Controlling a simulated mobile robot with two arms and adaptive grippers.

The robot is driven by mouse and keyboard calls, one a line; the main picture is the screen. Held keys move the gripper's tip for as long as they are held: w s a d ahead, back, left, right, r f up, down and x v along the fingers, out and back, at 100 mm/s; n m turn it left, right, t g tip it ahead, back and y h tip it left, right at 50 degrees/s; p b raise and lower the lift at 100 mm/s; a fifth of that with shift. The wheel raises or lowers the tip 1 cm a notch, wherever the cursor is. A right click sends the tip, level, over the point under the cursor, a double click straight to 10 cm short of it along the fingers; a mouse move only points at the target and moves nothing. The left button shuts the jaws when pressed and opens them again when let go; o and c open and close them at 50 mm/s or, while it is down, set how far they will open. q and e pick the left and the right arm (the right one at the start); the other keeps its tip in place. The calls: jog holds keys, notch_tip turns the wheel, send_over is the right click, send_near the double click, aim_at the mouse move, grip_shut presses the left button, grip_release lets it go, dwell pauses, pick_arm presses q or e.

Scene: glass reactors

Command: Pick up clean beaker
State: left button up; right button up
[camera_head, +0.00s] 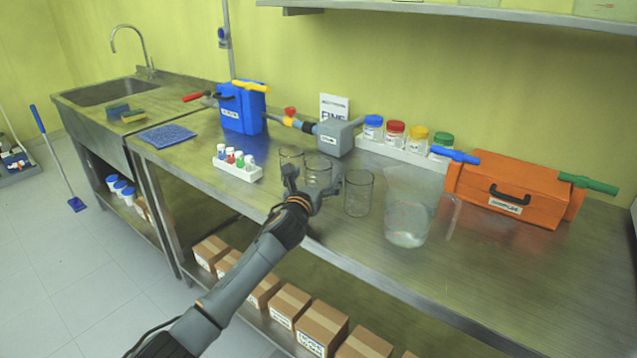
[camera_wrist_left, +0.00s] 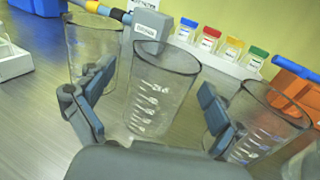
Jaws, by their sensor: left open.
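Three clear glass beakers stand upright in a row on the steel bench: a left beaker (camera_head: 291,157), a middle beaker (camera_head: 318,172) and a right beaker (camera_head: 359,193). I cannot tell which is the clean one. My left gripper (camera_head: 313,181) is open and empty in front of the middle beaker. In the left wrist view the middle beaker (camera_wrist_left: 160,90) stands between and beyond the open fingers (camera_wrist_left: 150,105). The left beaker (camera_wrist_left: 90,48) is behind the left finger, and the right beaker (camera_wrist_left: 262,125) is partly covered by the right finger. My right gripper is not in view.
A clear pitcher (camera_head: 408,208) with liquid stands right of the beakers. Left are a small vial rack (camera_head: 237,171) and a blue case (camera_head: 242,108). Behind are a grey box (camera_head: 336,138) and coloured-lid jars (camera_head: 395,134). An orange case (camera_head: 520,188) is at right. The front bench is clear.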

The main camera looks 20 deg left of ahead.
pick_arm(q)
jog(key=shift+w, duration=0.25)
jog(key=shift+c, duration=0.5)
jog(key=c, duration=1.1)
jog(key=shift+c, duration=0.4)
jog(key=shift+r, duration=0.15)
